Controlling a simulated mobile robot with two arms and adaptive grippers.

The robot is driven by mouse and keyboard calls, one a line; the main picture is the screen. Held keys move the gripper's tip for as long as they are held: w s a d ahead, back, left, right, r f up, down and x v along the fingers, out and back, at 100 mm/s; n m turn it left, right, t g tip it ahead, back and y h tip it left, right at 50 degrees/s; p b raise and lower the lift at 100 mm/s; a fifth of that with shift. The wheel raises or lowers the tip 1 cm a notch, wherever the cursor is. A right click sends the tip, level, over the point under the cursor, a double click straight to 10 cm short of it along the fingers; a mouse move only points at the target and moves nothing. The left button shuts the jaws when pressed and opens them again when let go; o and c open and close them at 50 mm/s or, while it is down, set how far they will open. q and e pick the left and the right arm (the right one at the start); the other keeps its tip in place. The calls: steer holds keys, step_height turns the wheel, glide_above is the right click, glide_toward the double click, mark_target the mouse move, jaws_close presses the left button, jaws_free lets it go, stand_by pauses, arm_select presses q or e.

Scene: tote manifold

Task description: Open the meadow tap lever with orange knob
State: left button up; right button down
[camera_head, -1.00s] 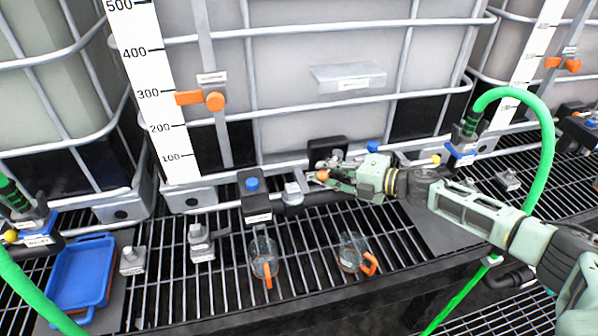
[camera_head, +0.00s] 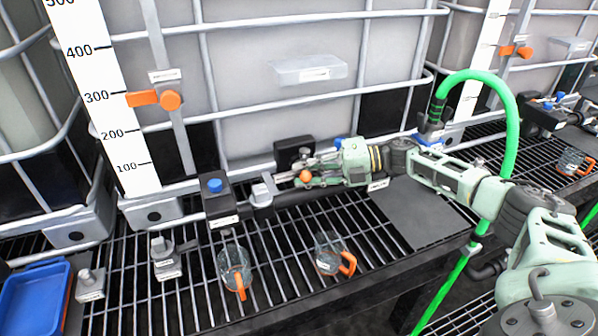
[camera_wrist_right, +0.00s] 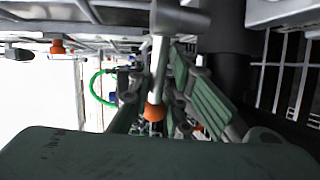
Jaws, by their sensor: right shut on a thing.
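The orange knob (camera_head: 305,177) sits at the end of a metal tap lever beside the pipe at the foot of the middle tank. My right gripper (camera_head: 318,172) is at this lever, its fingers close around it. In the right wrist view, the lever (camera_wrist_right: 160,65) runs down between the fingers, and the orange knob (camera_wrist_right: 154,112) shows at its end. The right gripper is shut on the lever; the fingers partly hide it. The tap's label is too small to read. My left gripper is not in view.
A blue-capped black block (camera_head: 216,205) is left of the lever. Two clear mugs with orange handles, a left one (camera_head: 233,268) and a right one (camera_head: 329,252), stand on the grating below. A green hose (camera_head: 512,130) arches behind my right arm. A blue tray (camera_head: 32,300) lies at lower left.

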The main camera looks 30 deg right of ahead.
steer(key=shift+w+d+r, duration=0.2)
steer(key=shift+r, duration=0.3)
steer(key=c, duration=1.8)
jaws_free()
steer(key=shift+s, duration=0.1)
steer(key=shift+s+f, duration=0.1)
steer(key=shift+f, duration=0.1)
